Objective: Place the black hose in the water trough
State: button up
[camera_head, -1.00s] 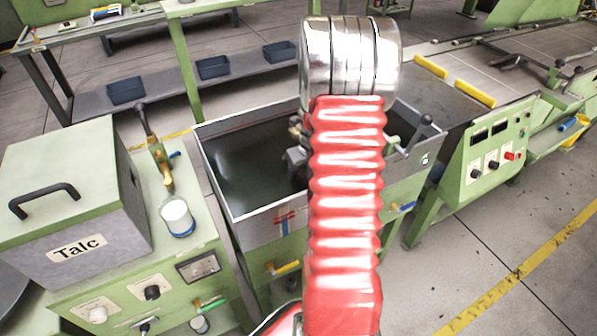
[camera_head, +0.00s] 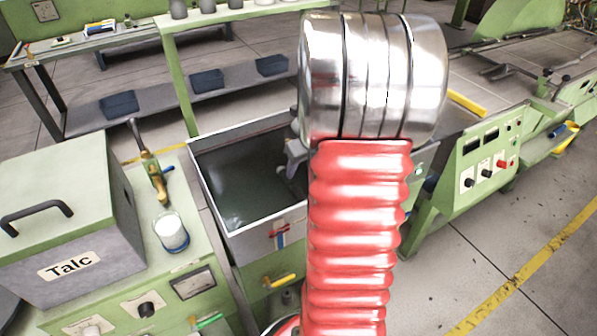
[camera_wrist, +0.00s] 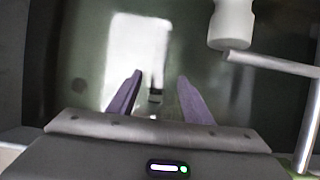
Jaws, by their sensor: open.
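The water trough (camera_head: 272,238) is a grey metal tank with dark greenish water, at the middle of the head view; my arm hides its right part. My gripper (camera_wrist: 158,82) has two purple fingers in the wrist view, spread apart over the dark green trough interior. A small dark piece with a pale band (camera_wrist: 155,97) shows between the fingers; I cannot tell whether it is the black hose or whether it touches them. I cannot make out the black hose for certain in either view. In the head view my gripper is mostly hidden behind the arm.
A grey talc box (camera_head: 85,225) and a white cup (camera_head: 171,232) stand on the green machine at left. A green control panel (camera_head: 487,150) is at right. In the wrist view a white cylinder (camera_wrist: 231,24) and a metal rod (camera_wrist: 270,63) lie right of the fingers.

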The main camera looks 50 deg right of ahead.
dwell(0.8)
jog(key=a+r+n, duration=0.6)
jog(key=a+n, duration=0.3)
jog(key=a, duration=0.1)
jog(key=a+r+n, duration=0.5)
jog(key=a+n, duration=0.3)
jog(key=a, duration=0.2)
jog(key=s+a+r+n, duration=0.2)
jog(key=s+a+n, duration=0.4)
jog(key=n, duration=0.5)
jog(key=s+a+r+n+t+y, duration=0.1)
jog(key=s+a+r+n, duration=0.2)
jog(key=a+n, duration=0.7)
jog(key=shift+s+a+r+n, duration=0.2)
jog(key=shift+s+n, duration=0.5)
jog(key=shift+s, duration=0.65)
